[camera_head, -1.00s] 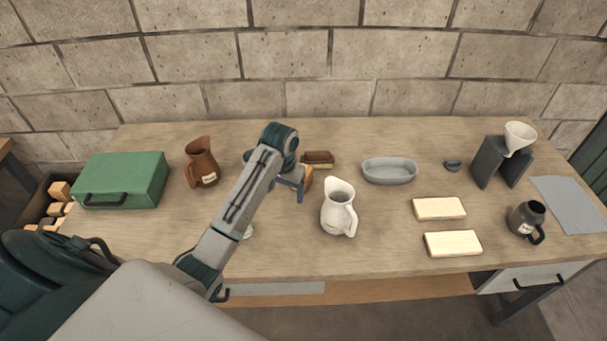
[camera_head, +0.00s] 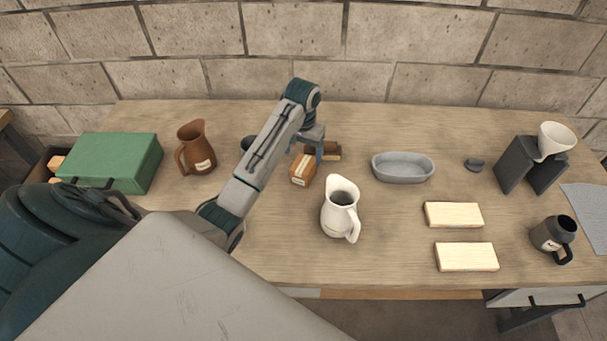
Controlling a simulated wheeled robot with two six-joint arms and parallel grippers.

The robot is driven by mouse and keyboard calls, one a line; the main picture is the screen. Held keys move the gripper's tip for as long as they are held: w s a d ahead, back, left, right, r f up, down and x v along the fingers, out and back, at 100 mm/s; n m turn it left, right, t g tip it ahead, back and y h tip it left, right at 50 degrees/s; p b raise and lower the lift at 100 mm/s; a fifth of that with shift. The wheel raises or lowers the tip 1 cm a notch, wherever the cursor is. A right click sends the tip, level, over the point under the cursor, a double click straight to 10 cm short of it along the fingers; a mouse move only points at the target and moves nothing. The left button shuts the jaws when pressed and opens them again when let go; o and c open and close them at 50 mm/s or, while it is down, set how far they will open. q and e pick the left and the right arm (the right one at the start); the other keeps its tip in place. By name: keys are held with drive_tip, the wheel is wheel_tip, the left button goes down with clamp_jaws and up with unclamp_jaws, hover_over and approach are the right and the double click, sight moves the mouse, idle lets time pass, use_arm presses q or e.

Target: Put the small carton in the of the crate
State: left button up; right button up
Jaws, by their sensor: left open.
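The small carton (camera_head: 302,170) is an orange-brown box with a pale label, standing on the table left of the white pitcher. My left gripper (camera_head: 316,150) is open, just above and behind the carton at its right. The arm hides part of the fingers, and I cannot tell whether they touch the carton. A dark crate (camera_head: 38,172) with wooden blocks is at the far left, mostly hidden behind the green case and my own body. My right gripper is out of view.
A green case (camera_head: 112,160) and a brown pitcher (camera_head: 196,150) stand at left. A white pitcher (camera_head: 341,208) stands close to the carton. A grey dish (camera_head: 402,167), pale slabs (camera_head: 454,214) and a dark mug (camera_head: 553,234) lie at right.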

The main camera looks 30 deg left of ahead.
sight(304, 164)
use_arm(q)
wheel_tip(304, 164, down, 4)
drive_tip(key=shift+w+d+r+p, duration=0.1)
drive_tip(key=shift+r+p, duration=0.05)
drive_tip(key=shift+p, duration=1.1)
wheel_tip(304, 164, down, 2)
drive_tip(key=shift+f+p, duration=0.1)
drive_tip(key=shift+p, duration=0.25)
drive_tip(key=shift+f, duration=0.4)
drive_tip(key=c, duration=1.4)
drive_tip(key=shift+o, duration=0.2)
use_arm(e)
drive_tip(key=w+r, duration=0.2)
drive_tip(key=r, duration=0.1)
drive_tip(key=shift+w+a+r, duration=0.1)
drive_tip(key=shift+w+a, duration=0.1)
